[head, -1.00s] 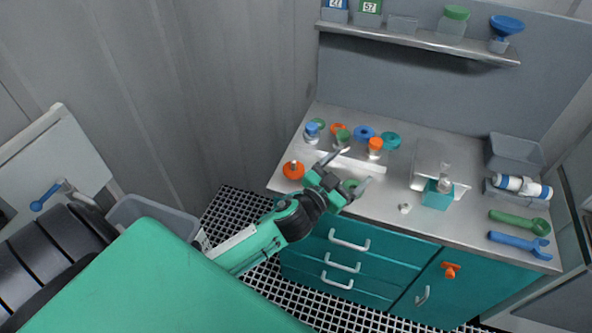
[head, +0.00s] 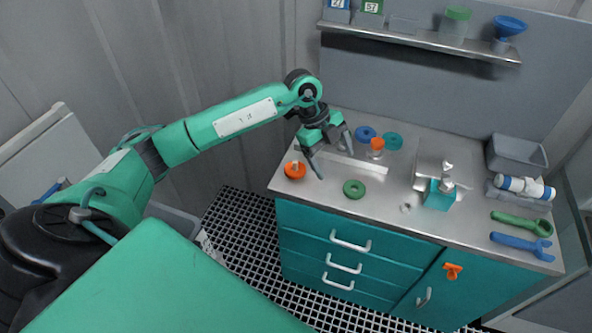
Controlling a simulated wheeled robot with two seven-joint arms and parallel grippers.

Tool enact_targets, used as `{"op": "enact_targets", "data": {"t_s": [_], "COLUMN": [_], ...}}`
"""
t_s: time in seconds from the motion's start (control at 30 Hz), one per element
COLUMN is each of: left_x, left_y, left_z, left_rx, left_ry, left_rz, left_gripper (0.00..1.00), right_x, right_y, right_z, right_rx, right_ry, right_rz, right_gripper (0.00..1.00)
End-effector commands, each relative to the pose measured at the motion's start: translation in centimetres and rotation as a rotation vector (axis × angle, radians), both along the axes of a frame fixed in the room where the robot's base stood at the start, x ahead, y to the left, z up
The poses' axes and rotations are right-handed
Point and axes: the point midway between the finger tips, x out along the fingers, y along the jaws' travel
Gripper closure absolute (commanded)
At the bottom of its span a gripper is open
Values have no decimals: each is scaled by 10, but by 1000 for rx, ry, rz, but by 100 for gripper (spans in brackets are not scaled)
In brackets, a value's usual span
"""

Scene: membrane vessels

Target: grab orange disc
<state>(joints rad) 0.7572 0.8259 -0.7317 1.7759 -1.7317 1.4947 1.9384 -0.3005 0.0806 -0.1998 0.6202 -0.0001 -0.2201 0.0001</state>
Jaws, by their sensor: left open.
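My left gripper (head: 335,163) is open above the back-left part of the counter, its fingers pointing down and apart. I see nothing held between them. No flat orange disc shows clearly now; the spot at the back left where an orange ring lay in the earlier view is hidden behind my left gripper and wrist. A round orange piece with a knob (head: 295,170) sits at the counter's left edge, left of the fingers. An orange-topped vessel (head: 376,147) stands to the right of the gripper. My right gripper is not in view.
A green ring (head: 354,189) lies near the counter's front. A blue ring (head: 365,133) and a teal ring (head: 392,141) lie at the back. A teal block (head: 439,197), grey bin (head: 515,155) and wrenches (head: 520,243) are to the right. A shelf (head: 420,42) overhangs.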

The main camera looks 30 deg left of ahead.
Motion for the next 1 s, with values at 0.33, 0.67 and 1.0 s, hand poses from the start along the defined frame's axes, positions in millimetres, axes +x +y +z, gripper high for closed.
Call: {"op": "enact_targets", "data": {"t_s": [0.33,0.67,1.0], "left_x": [6,5,7], "left_y": [116,118,118], "left_z": [27,-25,-60], "left_rx": [438,450,447], "left_ry": [118,126,122], "left_rz": [283,292,291], "left_gripper": [17,17,17], "right_x": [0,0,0], "right_y": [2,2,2], "right_z": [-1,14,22], "right_rx": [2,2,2], "right_ry": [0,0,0], "right_rz": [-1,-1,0], "right_gripper": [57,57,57]}}
